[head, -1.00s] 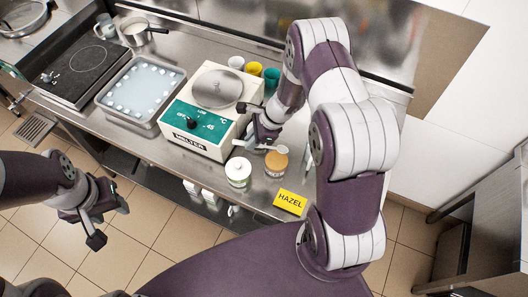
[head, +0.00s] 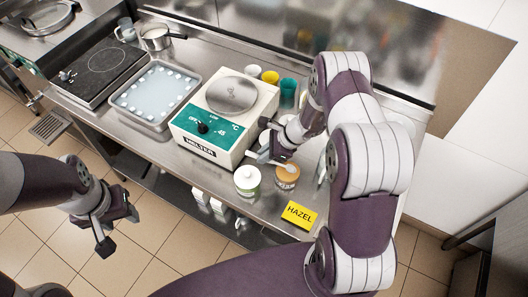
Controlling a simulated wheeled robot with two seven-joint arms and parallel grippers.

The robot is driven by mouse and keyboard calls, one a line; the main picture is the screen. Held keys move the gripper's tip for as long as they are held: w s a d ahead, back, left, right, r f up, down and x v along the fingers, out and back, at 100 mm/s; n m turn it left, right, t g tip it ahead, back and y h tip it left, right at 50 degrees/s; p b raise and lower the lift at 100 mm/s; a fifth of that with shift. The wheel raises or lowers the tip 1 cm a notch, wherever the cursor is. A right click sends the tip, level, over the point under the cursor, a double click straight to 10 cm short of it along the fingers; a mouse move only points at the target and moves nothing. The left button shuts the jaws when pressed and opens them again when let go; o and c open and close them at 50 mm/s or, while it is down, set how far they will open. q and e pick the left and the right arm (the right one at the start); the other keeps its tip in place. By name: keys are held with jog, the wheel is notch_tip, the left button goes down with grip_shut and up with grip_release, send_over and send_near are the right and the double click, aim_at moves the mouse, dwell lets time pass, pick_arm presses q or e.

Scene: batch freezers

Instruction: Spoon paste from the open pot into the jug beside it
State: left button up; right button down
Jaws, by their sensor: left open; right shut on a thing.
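The open pot (head: 287,182) stands near the counter's front edge, with orange-brown paste showing at its top. My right gripper (head: 266,151) is behind and to the left of it, shut on a pale spoon (head: 279,163). The spoon's bowl end is over the pot's mouth; I cannot tell if it touches the paste. A shiny metal thing (head: 321,168), perhaps the jug, stands right of the pot, mostly hidden by my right arm. My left gripper (head: 119,229) is open and empty, in front of the counter over the floor.
A white lidded jar (head: 247,182) stands just left of the pot. A yellow HAZEL sign (head: 299,214) lies to the front right. The melter (head: 212,145) is behind left, with cups (head: 270,77) behind it. A tray (head: 124,107) and a hob (head: 84,78) are further left.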

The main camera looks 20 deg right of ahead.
aim_at(255, 154)
jog(key=shift+f, duration=0.7)
jog(key=shift+d+r, duration=0.1)
jog(key=shift+d, duration=0.1)
jog(key=shift+s+d, duration=0.15)
jog(key=shift+d, duration=0.25)
jog(key=shift+a+h+p, duration=0.25)
jog(key=shift+h+p, duration=0.05)
jog(key=shift+p, duration=0.45)
jog(key=shift+a+r+p, duration=0.25)
jog(key=shift+r+p, duration=0.55)
jog(key=shift+r, duration=0.45)
jog(key=shift+a+r+g+h+p, duration=0.25)
jog(key=shift+r+h+p, duration=0.2)
jog(key=shift+p, duration=0.35)
jog(key=w+a+g+h+p, duration=0.1)
jog(key=h+p, duration=0.1)
jog(key=p, duration=0.2)
jog(key=shift+a+r+p, duration=0.1)
jog(key=shift+p, duration=0.2)
jog(key=shift+a+f, duration=0.15)
jog(key=shift+f, duration=0.05)
jog(key=shift+a+h, duration=0.1)
jog(key=shift+h, duration=0.25)
jog(key=shift+w+a, duration=0.1)
jog(key=shift+a, duration=0.05)
jog(key=shift+h, duration=0.3)
